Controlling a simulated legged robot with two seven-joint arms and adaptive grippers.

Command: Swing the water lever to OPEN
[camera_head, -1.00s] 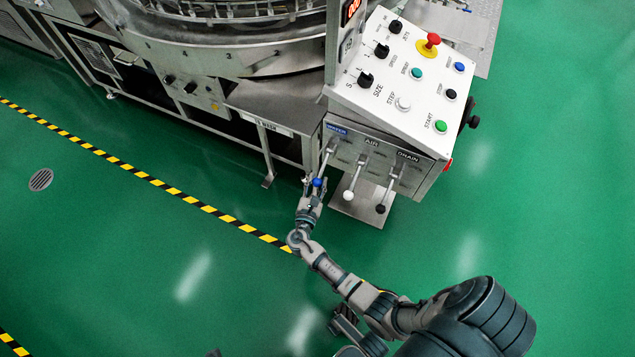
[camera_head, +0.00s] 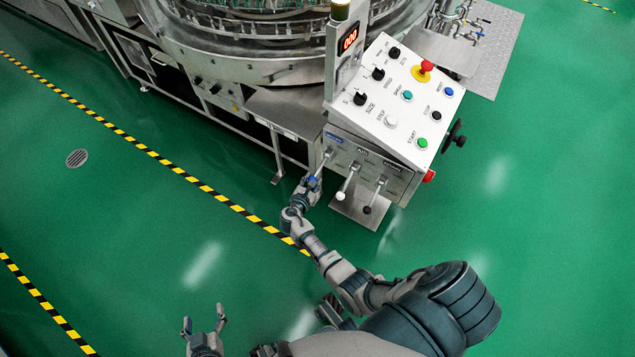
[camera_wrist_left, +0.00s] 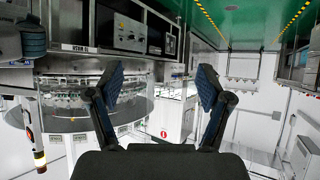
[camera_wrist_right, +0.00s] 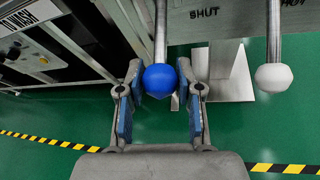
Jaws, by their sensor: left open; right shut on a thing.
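The water lever (camera_head: 326,159) is the leftmost of three levers on the front of the control box and ends in a blue ball knob (camera_wrist_right: 159,80). It hangs down and out from its panel. My right gripper (camera_head: 312,184) is at the knob; in the right wrist view its fingers (camera_wrist_right: 160,100) are shut on the ball from both sides. A SHUT marking (camera_wrist_right: 200,15) shows on the panel to the right of the lever's rod. My left gripper (camera_head: 205,325) is open and empty, low in the head view, far from the lever.
A white-knobbed lever (camera_head: 341,195) and a black-knobbed lever (camera_head: 368,209) hang to the right of the water lever. The sloped button panel (camera_head: 400,105) is above them. The rotary washer (camera_head: 240,60) stands behind at the left. Green floor in front is clear.

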